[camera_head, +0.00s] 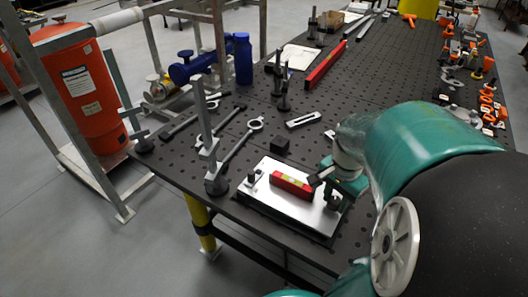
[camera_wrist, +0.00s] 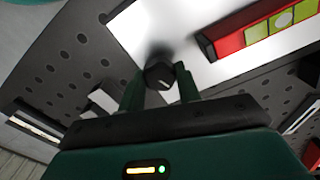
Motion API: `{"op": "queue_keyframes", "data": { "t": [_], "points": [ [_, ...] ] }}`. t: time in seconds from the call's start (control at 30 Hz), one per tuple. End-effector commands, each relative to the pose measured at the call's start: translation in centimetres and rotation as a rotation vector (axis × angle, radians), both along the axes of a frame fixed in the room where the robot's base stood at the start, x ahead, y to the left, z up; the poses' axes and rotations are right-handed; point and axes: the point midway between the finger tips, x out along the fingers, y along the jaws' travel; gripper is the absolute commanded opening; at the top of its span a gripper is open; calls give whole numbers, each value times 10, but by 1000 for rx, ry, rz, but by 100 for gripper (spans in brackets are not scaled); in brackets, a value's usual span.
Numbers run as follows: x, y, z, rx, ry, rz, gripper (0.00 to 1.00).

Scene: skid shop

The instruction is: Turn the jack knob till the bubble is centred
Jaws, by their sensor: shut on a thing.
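A small red spirit level (camera_head: 291,184) with a yellow-green vial lies on a bright metal plate (camera_head: 270,199) near the table's front corner. It also shows in the wrist view (camera_wrist: 268,28) at upper right, but the bubble's place against its marks is too small to tell. A black jack knob (camera_wrist: 160,75) with a white mark line stands at the plate's edge in the wrist view. My gripper (camera_wrist: 158,84) has its two green fingers on either side of this knob and is shut on it. In the head view my gripper (camera_head: 325,185) is at the plate's right end, and the knob is hard to make out.
The black perforated table (camera_head: 330,105) carries a black block (camera_head: 280,145), wrenches (camera_head: 240,140), upright clamps and a long red level (camera_head: 325,66). An orange tank (camera_head: 80,85) stands in a frame at left. Orange clamps (camera_head: 487,100) line the right edge.

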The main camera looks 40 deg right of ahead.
Motion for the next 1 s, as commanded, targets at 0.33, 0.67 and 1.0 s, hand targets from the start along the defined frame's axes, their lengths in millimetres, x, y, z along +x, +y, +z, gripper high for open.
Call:
{"op": "queue_keyframes", "data": {
  "t": [0.33,0.67,1.0],
  "points": [
    [-6,1,-3,9,16,-4,15],
    [-6,1,-3,8,16,-65,15],
    [-7,1,-4,6,17,-418,15]
  ]
}}
